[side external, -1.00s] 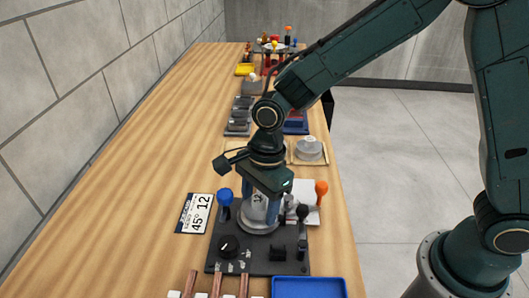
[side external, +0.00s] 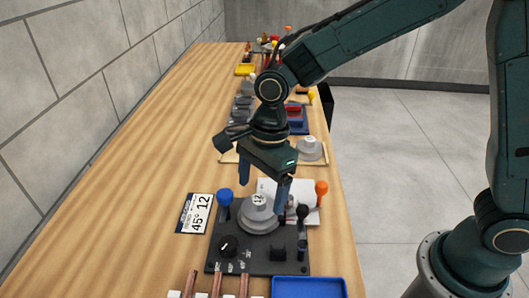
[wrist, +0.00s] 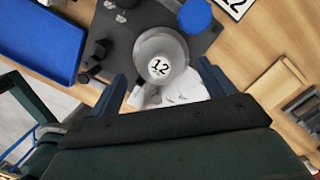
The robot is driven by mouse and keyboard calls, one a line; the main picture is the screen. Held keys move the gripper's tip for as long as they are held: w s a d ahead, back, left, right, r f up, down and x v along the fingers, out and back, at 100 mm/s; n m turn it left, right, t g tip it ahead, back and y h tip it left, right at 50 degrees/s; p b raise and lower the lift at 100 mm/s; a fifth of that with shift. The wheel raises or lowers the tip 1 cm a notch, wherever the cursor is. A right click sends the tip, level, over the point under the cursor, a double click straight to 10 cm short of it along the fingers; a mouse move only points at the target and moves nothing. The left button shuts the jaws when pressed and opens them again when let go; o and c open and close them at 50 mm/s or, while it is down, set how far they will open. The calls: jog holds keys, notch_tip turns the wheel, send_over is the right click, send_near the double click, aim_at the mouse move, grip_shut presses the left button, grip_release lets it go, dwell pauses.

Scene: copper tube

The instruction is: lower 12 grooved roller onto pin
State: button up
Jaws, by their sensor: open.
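The grey grooved roller (side external: 258,213) marked 12 sits upright on the dark bender plate (side external: 255,262), its wide base low against the plate. The pin is hidden under it. My gripper (side external: 264,195) is open and empty above the roller, its two blue fingers apart and clear of it. In the wrist view the roller (wrist: 161,64) shows its 12 label from above, ahead of the open gripper (wrist: 163,80). A blue-knobbed handle (side external: 225,197) stands left of the roller. An orange-knobbed handle (side external: 321,188) stands to its right.
A card (side external: 195,213) reading 45° 12 lies left of the plate. A blue tray (side external: 308,288) and copper tubes (side external: 216,285) are at the front. Another grey roller (side external: 310,149) rests on a wooden board behind. The table's left side is clear.

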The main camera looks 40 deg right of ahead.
aim_at(267, 201)
notch_tip(267, 201, up, 9)
jog(key=d, duration=0.1)
jog(key=shift+d+r, duration=0.2)
dwell(0.6)
jog(key=s+d+r+n+t+h, duration=0.1)
jog(key=s+d+r+n+t, duration=0.1)
jog(key=s+d+n, duration=0.7)
jog(key=s+d+r+n+t, duration=0.2)
jog(key=s+d+n+t, duration=0.1)
jog(key=s+d+n, duration=0.6)
jog(key=shift+s+d+r+t+h, duration=0.2)
jog(key=shift+t+h, duration=0.1)
jog(key=shift+h, duration=0.1)
jog(key=shift+w, duration=0.1)
dwell(0.3)
